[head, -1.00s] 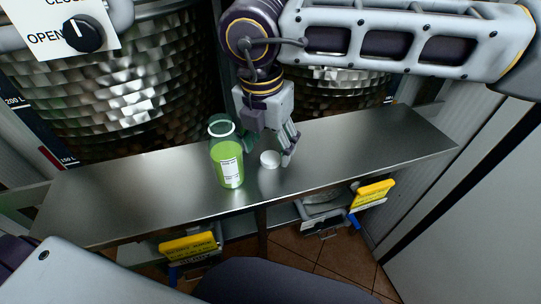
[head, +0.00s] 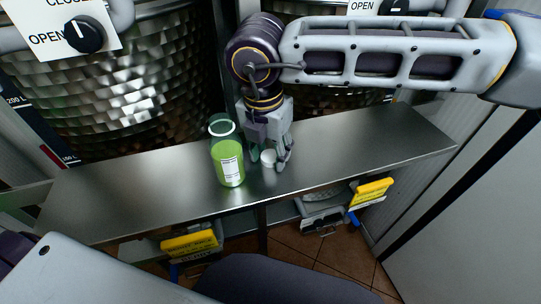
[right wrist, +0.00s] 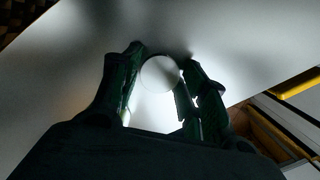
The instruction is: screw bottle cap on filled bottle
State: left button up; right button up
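A clear bottle (head: 229,163) with bright green liquid and a white label stands upright on the metal shelf, its mouth open. The white round bottle cap (head: 268,158) is just right of it at shelf level. My right gripper (head: 269,160) reaches down over the cap, with one finger on each side. In the right wrist view the cap (right wrist: 160,72) sits between the two fingertips (right wrist: 162,65), which appear to touch its edges. The bottle is not seen in the right wrist view. My left gripper is not in view.
The narrow metal shelf (head: 345,145) has free room right of the gripper and left of the bottle. Large dimpled steel tanks (head: 130,90) stand close behind it. Yellow-tagged items (head: 190,243) (head: 371,191) are below the front edge.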

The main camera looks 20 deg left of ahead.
aim_at(270, 157)
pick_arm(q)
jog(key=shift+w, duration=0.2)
pick_arm(e)
jog(key=shift+c, duration=1)
jog(key=shift+r, duration=0.55)
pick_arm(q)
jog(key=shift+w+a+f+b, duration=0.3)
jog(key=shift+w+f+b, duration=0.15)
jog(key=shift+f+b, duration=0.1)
pick_arm(e)
notch_tip(270, 157, up, 9)
